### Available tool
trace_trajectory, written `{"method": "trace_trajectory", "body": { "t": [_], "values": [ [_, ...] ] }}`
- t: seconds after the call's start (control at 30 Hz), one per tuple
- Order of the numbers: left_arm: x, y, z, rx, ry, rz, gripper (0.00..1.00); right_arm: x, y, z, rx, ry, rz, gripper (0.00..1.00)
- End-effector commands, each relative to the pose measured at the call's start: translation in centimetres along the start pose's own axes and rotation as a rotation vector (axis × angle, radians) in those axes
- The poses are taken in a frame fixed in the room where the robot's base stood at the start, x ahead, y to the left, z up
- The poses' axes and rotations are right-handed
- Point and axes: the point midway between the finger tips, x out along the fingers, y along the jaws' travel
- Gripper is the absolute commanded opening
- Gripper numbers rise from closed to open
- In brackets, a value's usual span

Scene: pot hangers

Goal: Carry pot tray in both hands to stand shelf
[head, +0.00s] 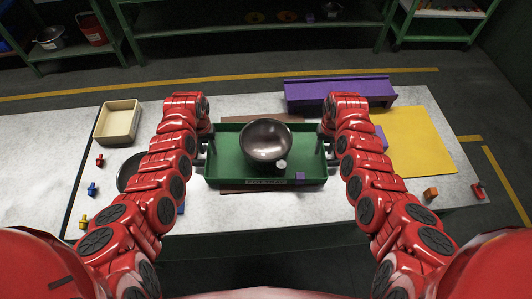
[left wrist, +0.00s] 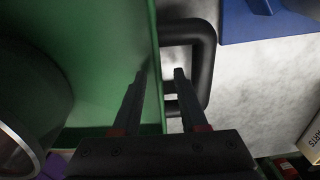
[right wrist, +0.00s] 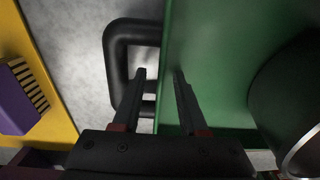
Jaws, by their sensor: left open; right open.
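The green pot tray (head: 226,150) sits on the table in front of me, with a label on its front wall. A dark metal pot (head: 266,139) stands in it, with a purple cube (head: 300,177) and a small white piece (head: 281,164). My left gripper (left wrist: 162,72) is open at the tray's left side, by the black handle (left wrist: 207,55). One finger overlaps the handle's opening in the picture. My right gripper (right wrist: 159,73) is open by the right handle (right wrist: 116,55), placed likewise. I cannot tell whether the fingers touch the tray or handles. Which thing is the stand shelf is unclear.
A purple raised piece (head: 335,88) stands behind the tray, and a yellow mat (head: 415,140) lies to the right. A beige bin (head: 118,122) and small coloured pieces are on the left. Green shelves (head: 255,30) stand across the floor at the back.

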Motion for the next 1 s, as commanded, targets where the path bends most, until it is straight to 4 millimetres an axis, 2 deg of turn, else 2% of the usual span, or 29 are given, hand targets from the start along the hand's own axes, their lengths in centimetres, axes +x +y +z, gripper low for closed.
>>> {"method": "trace_trajectory", "body": {
  "t": [0.27,0.37,0.5,0.53,1.0],
  "values": [
    [0.09,0.02,0.03,0.0,-0.001,0.0,0.42,0.1,-0.02,0.02,0.0,-0.001,0.0,0.42],
    [0.09,0.02,0.03,0.0,-0.001,0.0,0.28,0.11,-0.01,0.04,0.0,-0.001,0.0,0.28],
    [0.09,0.01,0.04,0.0,-0.001,0.0,0.03,0.11,-0.01,0.04,0.0,-0.001,0.0,0.03],
    [0.09,0.01,0.04,0.0,-0.001,0.0,0.0,0.11,-0.01,0.04,0.0,-0.001,0.0,0.0],
    [0.08,-0.03,0.04,0.0,-0.002,0.0,0.0,0.12,0.01,0.05,0.0,-0.001,0.0,0.0]
  ]
}}
